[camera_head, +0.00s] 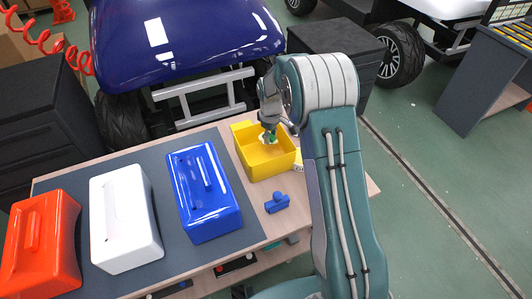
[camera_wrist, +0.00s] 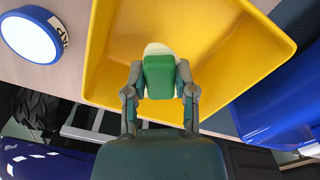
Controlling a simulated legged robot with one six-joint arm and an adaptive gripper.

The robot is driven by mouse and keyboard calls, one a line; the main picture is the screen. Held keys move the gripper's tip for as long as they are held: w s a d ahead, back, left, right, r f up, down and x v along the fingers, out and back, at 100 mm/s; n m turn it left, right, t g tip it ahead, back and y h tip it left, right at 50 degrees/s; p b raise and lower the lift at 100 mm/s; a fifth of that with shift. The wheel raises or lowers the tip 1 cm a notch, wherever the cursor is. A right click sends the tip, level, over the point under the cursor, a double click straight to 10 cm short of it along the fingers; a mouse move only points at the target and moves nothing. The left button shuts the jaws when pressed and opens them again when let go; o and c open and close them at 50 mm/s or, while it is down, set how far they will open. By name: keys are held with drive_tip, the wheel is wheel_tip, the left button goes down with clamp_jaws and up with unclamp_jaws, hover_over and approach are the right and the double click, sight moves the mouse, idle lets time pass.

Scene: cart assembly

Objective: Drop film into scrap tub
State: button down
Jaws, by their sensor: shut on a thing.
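The yellow scrap tub (camera_head: 255,171) stands at the right end of the workbench. It fills much of the wrist view (camera_wrist: 105,75), with its open inside facing the camera. My gripper (camera_head: 268,130) is over the tub, with its fingertips at or just inside the opening. In the wrist view my gripper (camera_wrist: 160,92) is shut on a green piece with a pale rounded end, taken to be the film (camera_wrist: 160,76). The film also shows as a small green and white patch (camera_head: 270,139) in the head view. Whether it touches the tub's floor cannot be told.
A blue lidded box (camera_head: 205,200), a white one (camera_head: 125,225) and a red one (camera_head: 38,250) stand left of the tub. A small blue part (camera_head: 277,203) lies in front. A round white-faced blue item (camera_wrist: 30,38) is near the tub. The blue vehicle (camera_head: 185,40) is behind.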

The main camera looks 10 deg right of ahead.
drive_tip(key=shift+c, duration=1.8)
unclamp_jaws()
drive_tip(key=shift+r, duration=0.1)
wheel_tip(320, 180, up, 12)
